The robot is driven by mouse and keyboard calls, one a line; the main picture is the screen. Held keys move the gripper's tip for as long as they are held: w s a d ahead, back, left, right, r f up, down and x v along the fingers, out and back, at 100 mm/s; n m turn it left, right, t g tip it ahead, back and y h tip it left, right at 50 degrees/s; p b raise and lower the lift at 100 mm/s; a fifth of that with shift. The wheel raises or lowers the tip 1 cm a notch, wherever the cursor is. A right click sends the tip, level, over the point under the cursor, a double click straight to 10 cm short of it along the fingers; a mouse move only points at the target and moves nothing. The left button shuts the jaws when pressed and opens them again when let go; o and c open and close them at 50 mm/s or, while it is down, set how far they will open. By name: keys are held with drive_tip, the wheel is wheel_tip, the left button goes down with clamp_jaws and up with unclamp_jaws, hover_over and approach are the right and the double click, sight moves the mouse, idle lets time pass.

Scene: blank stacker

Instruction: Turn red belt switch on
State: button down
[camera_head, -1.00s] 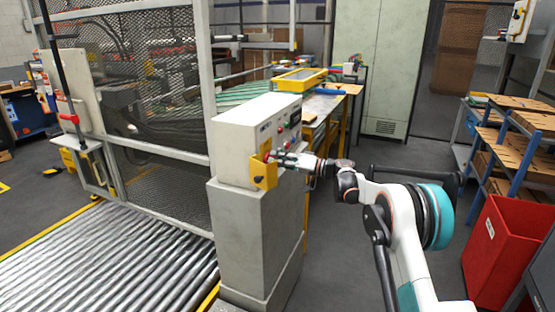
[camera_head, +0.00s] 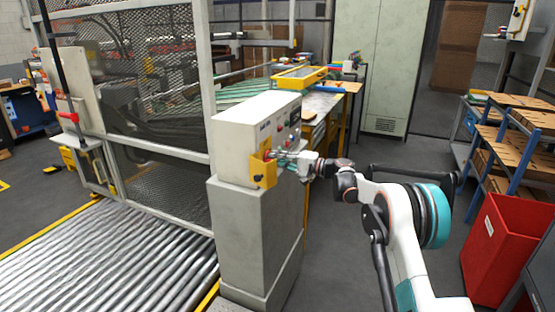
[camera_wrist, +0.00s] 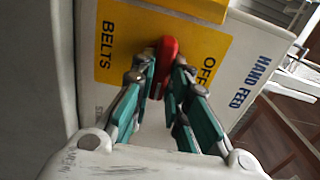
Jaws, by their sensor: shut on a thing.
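The red belt switch (camera_wrist: 166,62) is a small red handle on a yellow plate (camera_wrist: 121,45) marked BELTS and OFF, in the wrist view. The plate is on the side of a grey control box (camera_head: 233,140), near a yellow bracket (camera_head: 263,172) in the head view. My gripper (camera_wrist: 163,78) has its teal-padded fingers on either side of the red handle and is shut on it. It also shows at the box in the head view (camera_head: 277,158), where the handle is too small to make out. The handle's lower end is partly between the fingers.
The box stands on a grey pedestal (camera_head: 238,235) beside a roller conveyor (camera_head: 110,262) and a mesh fence (camera_head: 160,180). A red bin (camera_head: 495,250) and a shelf with wooden boxes (camera_head: 510,130) stand at the right. Open floor lies between them.

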drive_tip(key=shift+m, duration=0.3)
drive_tip(key=c, duration=1.6)
unclamp_jaws()
drive_tip(key=shift+o, duration=0.2)
drive_tip(key=shift+d, duration=0.15)
drive_tip(key=v, duration=1.1)
drive_tip(key=shift+d, duration=0.4)
drive_tip(key=shift+s, duration=0.1)
